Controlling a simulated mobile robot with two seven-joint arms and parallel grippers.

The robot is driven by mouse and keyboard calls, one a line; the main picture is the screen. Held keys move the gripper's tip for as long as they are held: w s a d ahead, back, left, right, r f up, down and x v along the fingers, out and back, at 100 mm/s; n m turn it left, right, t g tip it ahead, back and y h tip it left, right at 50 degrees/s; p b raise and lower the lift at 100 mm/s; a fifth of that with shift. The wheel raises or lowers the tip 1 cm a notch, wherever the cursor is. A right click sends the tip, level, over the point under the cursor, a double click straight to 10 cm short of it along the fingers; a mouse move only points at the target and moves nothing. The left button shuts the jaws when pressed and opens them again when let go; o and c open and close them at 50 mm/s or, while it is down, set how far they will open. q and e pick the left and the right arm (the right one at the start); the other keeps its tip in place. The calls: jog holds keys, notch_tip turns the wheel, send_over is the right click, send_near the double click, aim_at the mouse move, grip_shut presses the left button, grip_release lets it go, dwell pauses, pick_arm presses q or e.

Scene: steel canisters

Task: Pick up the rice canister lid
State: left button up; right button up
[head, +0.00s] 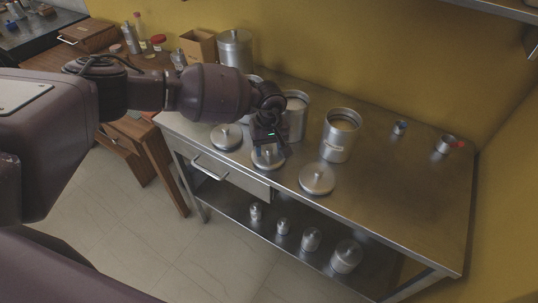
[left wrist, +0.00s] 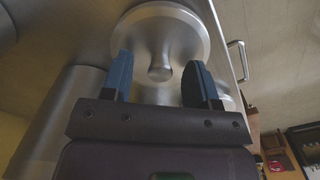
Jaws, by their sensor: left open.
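Three round steel lids with knobs lie on the steel table: a left lid (head: 226,137), a middle lid (head: 266,161) and a right lid (head: 317,179). I cannot read which one belongs to the rice. My left gripper (head: 268,149) is open over the middle lid and hides part of it. In the left wrist view, the lid (left wrist: 185,30) faces me with its knob (left wrist: 160,74) between the blue fingers of the gripper (left wrist: 158,60); contact is not visible. Open steel canisters stand behind, one mid-table (head: 299,126) and one labelled (head: 337,148), both with pale contents.
A lidded canister (head: 235,52) stands at the back left. Small tins (head: 400,127) and (head: 444,145) sit at the right. Several small canisters stand on the lower shelf (head: 293,252). A drawer handle (head: 208,169) juts out in front.

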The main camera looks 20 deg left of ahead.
pick_arm(q)
jog(key=shift+f, duration=0.2)
grip_shut()
